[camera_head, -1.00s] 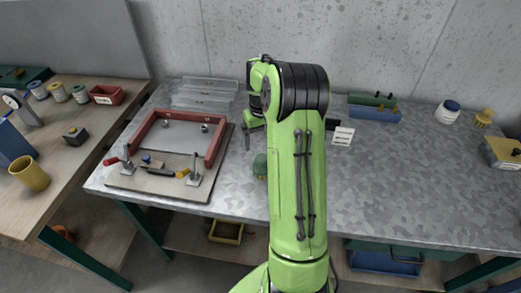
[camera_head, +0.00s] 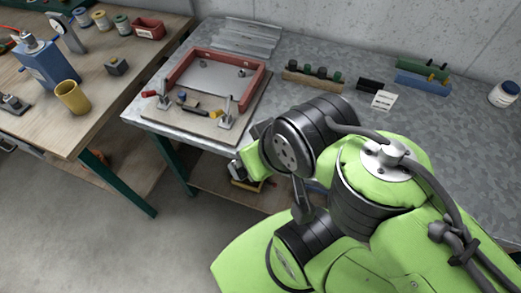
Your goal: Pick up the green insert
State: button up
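A wooden rack (camera_head: 297,78) stands on the grey metal table, just beyond my arm. Several small dark upright pieces stand in it. The one at its right end (camera_head: 337,77) looks dark green and may be the green insert; the colours of the others are hard to tell. My arm is folded across the lower right of the view. Its own links largely hide my gripper, and its fingers cannot be made out clearly. Nothing can be seen held in it.
A red U-shaped frame (camera_head: 188,64) with toggle clamps sits on a board at the table's left. Clear plastic strips (camera_head: 245,37) lie behind it. The left bench is cluttered.

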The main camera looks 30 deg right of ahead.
aim_at(307, 68)
jog(key=z, duration=1.3)
